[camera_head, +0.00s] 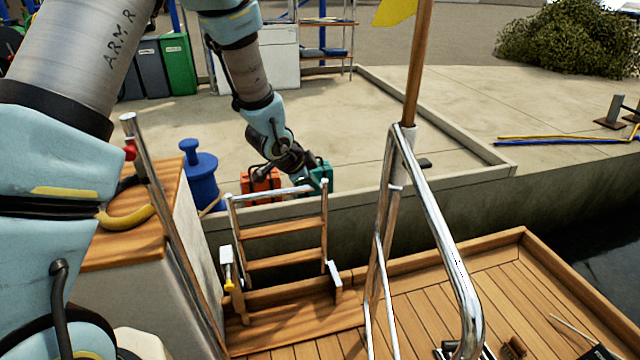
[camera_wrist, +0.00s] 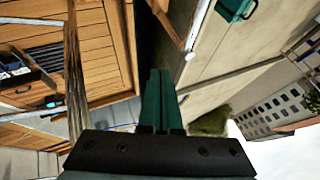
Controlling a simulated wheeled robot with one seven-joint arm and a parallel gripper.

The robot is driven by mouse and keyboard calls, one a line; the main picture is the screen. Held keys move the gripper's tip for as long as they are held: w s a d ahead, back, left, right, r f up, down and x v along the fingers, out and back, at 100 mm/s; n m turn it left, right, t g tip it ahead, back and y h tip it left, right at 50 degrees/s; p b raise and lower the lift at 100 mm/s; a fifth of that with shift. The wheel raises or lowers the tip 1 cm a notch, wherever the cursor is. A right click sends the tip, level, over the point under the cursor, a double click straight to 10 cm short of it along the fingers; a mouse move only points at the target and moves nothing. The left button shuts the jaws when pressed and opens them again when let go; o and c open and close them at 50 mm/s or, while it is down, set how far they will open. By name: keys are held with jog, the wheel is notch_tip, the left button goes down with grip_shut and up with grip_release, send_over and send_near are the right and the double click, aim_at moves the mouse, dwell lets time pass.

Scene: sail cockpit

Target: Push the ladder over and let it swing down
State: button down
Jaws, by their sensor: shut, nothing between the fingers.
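The ladder (camera_head: 285,228) stands raised at the stern edge of the wooden deck, with chrome rails and wooden steps. Part of a chrome rail and wood, apparently the ladder (camera_wrist: 190,42), shows in the wrist view just beyond and right of the fingertips. My gripper (camera_head: 304,184) is near the top of the ladder's right rail in the head view. Its green fingers (camera_wrist: 160,74) are shut with nothing between them. I cannot tell whether they touch the ladder. A latch-like fitting with a yellow tip (camera_head: 228,270) is at the ladder's left foot.
A chrome rail frame (camera_head: 440,240) with a flagpole (camera_head: 416,70) stands right of the ladder. A red case (camera_head: 258,184) and a green case (camera_head: 325,172) sit on the quay (camera_head: 440,150) behind. A blue bollard (camera_head: 200,180) is to the left. Dark water shows at right.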

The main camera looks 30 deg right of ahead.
aim_at(323, 184)
jog(key=w+d+f, duration=0.1)
jog(key=d+f, duration=0.1)
jog(key=w+d+f, duration=0.1)
jog(key=w+f, duration=0.1)
jog(key=w+d+f, duration=0.1)
jog(key=d+f, duration=0.1)
jog(key=shift+w+d+f+b, duration=0.15)
jog(key=shift+w+d+b, duration=0.15)
jog(key=shift+d, duration=0.05)
jog(key=shift+w+d, duration=0.3)
jog(key=shift+w, duration=0.1)
